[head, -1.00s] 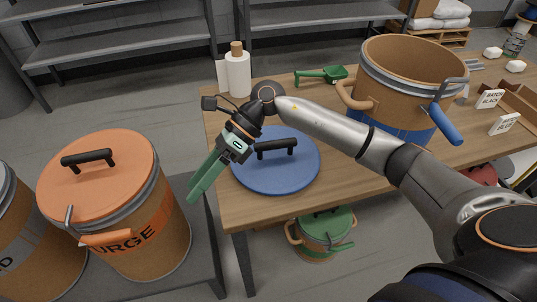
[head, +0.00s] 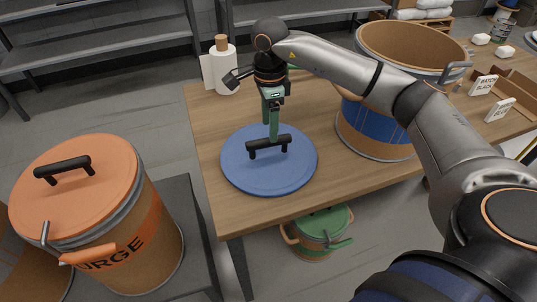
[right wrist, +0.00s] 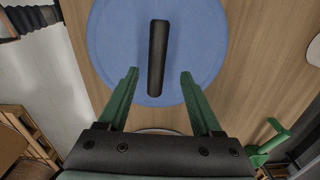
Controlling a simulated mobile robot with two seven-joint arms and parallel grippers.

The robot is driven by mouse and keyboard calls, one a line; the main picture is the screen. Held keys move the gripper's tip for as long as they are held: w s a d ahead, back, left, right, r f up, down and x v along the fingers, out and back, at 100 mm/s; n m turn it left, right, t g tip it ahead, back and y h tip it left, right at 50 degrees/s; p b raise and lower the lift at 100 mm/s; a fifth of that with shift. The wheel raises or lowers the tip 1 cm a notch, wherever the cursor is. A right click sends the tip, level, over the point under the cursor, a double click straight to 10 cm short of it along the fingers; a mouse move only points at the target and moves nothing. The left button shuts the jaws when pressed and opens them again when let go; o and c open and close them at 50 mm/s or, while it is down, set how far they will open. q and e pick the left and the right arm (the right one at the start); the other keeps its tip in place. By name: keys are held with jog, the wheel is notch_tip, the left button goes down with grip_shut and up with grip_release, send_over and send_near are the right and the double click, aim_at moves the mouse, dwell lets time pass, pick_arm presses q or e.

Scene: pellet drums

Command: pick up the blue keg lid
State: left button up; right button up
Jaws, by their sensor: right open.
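The blue keg lid (head: 250,173) lies flat on the wooden table near its left front corner, with a black bar handle (head: 270,146) on top. In the right wrist view the lid (right wrist: 118,45) fills the upper middle, and its handle (right wrist: 158,58) points lengthwise between the fingers. My right gripper (head: 270,138) is open and points down just above and behind the handle. In the right wrist view its green fingers (right wrist: 158,75) stand apart on either side of the handle's near end, touching nothing that I can see. My left gripper is not in view.
An open keg with a blue band (head: 372,125) stands right of the lid. An orange-lidded drum (head: 75,185) stands left, and a green-lidded keg (head: 322,222) sits below the table.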

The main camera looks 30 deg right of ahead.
aim_at(269, 149)
jog(key=shift+s+a+f, duration=0.1)
jog(key=shift+a+f, duration=0.05)
jog(key=shift+f, duration=1.25)
jog(key=shift+s+a+f, duration=0.1)
jog(key=shift+f, duration=1.25)
jog(key=shift+c, duration=0.3)
grip_shut()
jog(key=shift+r, duration=0.1)
